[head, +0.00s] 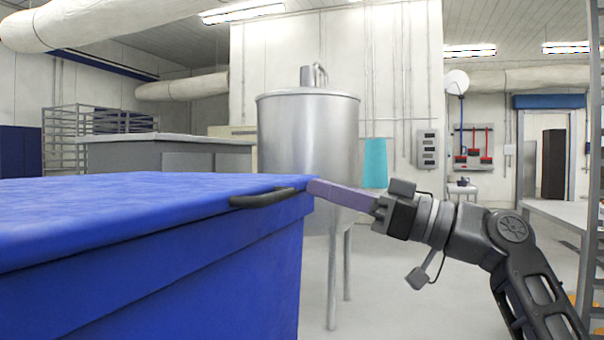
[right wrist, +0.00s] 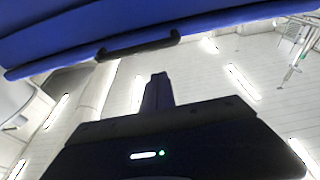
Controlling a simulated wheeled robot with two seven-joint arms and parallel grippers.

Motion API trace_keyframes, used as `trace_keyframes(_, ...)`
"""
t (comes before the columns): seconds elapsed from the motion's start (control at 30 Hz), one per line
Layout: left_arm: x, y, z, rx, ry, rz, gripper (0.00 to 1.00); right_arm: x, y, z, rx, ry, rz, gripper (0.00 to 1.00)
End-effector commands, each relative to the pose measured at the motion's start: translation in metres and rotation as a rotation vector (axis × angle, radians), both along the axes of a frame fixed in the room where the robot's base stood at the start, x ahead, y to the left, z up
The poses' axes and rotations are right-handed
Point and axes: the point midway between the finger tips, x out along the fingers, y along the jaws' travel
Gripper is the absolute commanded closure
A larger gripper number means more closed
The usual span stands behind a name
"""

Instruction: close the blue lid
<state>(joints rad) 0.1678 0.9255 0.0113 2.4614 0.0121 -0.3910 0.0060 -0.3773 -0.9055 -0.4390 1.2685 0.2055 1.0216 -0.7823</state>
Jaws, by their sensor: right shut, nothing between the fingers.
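The blue lid (head: 130,195) lies almost level across the top of a large blue bin (head: 230,270) at the left of the head view. A dark handle (head: 262,198) is on the lid's front edge, near its right corner. My right gripper (head: 316,187) is shut and empty, its purple fingers pointing left at that corner, just right of the handle. I cannot tell whether they touch it. In the right wrist view the lid's edge (right wrist: 60,45) and handle (right wrist: 138,45) show beyond the shut fingers (right wrist: 158,90). My left gripper is not in view.
A steel tank (head: 308,130) on legs stands behind the bin. A grey counter (head: 165,152) and a wire rack (head: 75,125) are farther back left. A table (head: 570,210) is at the right. The floor (head: 400,310) right of the bin looks clear.

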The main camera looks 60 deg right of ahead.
Motion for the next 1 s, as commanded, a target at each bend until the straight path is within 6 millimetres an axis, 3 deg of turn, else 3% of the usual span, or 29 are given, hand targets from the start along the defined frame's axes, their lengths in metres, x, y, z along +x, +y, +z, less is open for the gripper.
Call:
trace_keyframes(0.1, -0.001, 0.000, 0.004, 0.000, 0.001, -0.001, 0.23, -0.019, -0.003, -0.008, 0.001, -0.003, -0.002, 1.00)
trace_keyframes(0.27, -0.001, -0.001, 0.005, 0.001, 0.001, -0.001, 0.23, -0.030, -0.004, -0.016, 0.000, -0.003, -0.001, 1.00)
trace_keyframes(1.0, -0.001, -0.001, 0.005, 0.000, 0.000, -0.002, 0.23, -0.031, -0.004, -0.016, -0.001, -0.003, 0.000, 1.00)
